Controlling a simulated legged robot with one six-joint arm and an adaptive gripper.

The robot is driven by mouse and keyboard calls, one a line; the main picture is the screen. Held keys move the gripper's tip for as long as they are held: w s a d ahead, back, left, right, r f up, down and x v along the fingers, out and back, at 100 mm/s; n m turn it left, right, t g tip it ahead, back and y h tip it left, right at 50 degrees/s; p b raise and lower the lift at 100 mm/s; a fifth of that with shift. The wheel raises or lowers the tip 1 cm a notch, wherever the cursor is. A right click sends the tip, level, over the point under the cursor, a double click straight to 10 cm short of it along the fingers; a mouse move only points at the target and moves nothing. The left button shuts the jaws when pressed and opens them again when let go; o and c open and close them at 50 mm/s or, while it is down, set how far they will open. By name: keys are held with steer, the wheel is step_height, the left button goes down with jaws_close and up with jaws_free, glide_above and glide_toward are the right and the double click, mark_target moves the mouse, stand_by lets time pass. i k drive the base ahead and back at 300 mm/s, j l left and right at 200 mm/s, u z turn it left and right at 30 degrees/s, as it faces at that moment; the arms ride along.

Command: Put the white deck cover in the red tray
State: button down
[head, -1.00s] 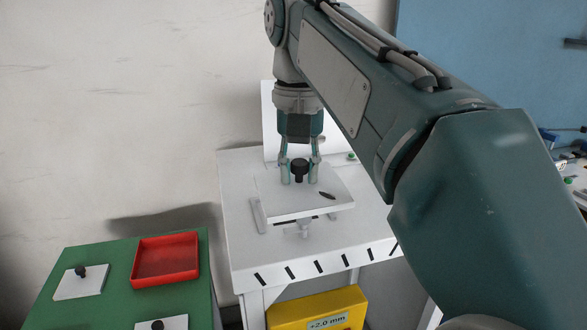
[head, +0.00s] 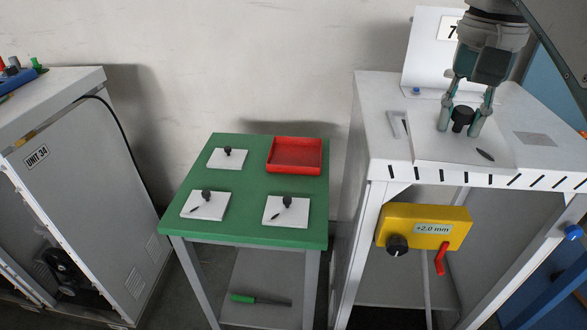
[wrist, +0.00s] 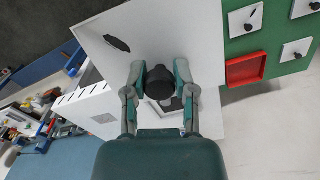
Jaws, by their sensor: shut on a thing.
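The white deck cover (head: 455,150) is a flat plate with a black knob and a dark oval slot. My gripper (head: 461,121) is shut on its knob. The cover is over the white workstation at right, apparently raised, near its front edge; the exact gap is unclear. In the wrist view the cover (wrist: 195,38) extends beyond my gripper (wrist: 159,74), with the knob between the fingers. The red tray (head: 295,168) is empty, at the back right of the green table, left of my gripper. It also shows in the wrist view (wrist: 246,69).
The green table (head: 240,228) also bears three small white plates with black knobs. A gap separates it from the white workstation (head: 378,115). A yellow box (head: 405,222) with a knob and red handle is under the workstation. A grey cabinet (head: 85,165) stands far left.

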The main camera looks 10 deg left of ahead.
mark_target(296, 158)
steer(key=k+j+z, duration=0.1)
steer(key=j, duration=0.25)
steer(key=k+j+z, duration=0.1)
steer(key=j, duration=0.3)
steer(key=k+j+z, duration=0.1)
steer(key=j, duration=0.25)
steer(key=k+j+z, duration=0.1)
steer(key=k+j, duration=0.15)
steer(key=i+j+z, duration=0.15)
steer(key=j, duration=0.4)
steer(key=j+z, duration=0.1)
steer(key=j, duration=0.45)
steer(key=i+j+z, duration=0.15)
steer(key=j, duration=0.4)
steer(key=i+j+z, duration=0.1)
steer(key=j, duration=0.25)
steer(key=i+j, duration=0.3)
steer(key=j+z, duration=0.05)
